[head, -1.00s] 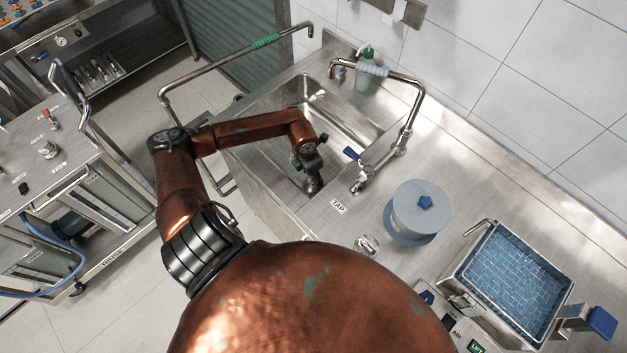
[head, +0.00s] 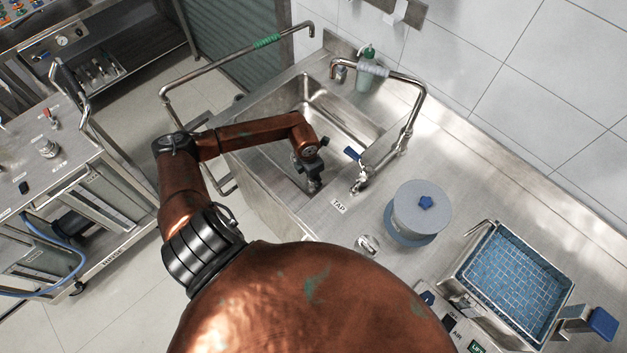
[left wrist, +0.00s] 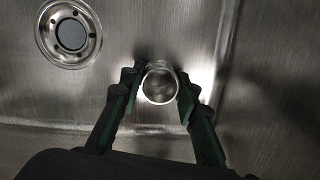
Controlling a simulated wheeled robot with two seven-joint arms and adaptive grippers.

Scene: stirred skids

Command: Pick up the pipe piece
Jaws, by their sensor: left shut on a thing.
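The pipe piece (left wrist: 160,84) shows in the left wrist view as a short, shiny metal ring seen end-on. It is inside the steel sink (left wrist: 255,90), near its drain (left wrist: 70,33). My left gripper (left wrist: 160,88) has a dark green-edged finger on each side of it and is shut on it. I cannot tell whether the piece touches the sink floor. In the head view my left gripper (head: 314,185) reaches down into the near corner of the sink (head: 306,88) and hides the piece. My right gripper is not in view.
A bent tap pipe (head: 418,100) with a blue lever rises beside the sink. A steel trolley (head: 95,200) stands left.

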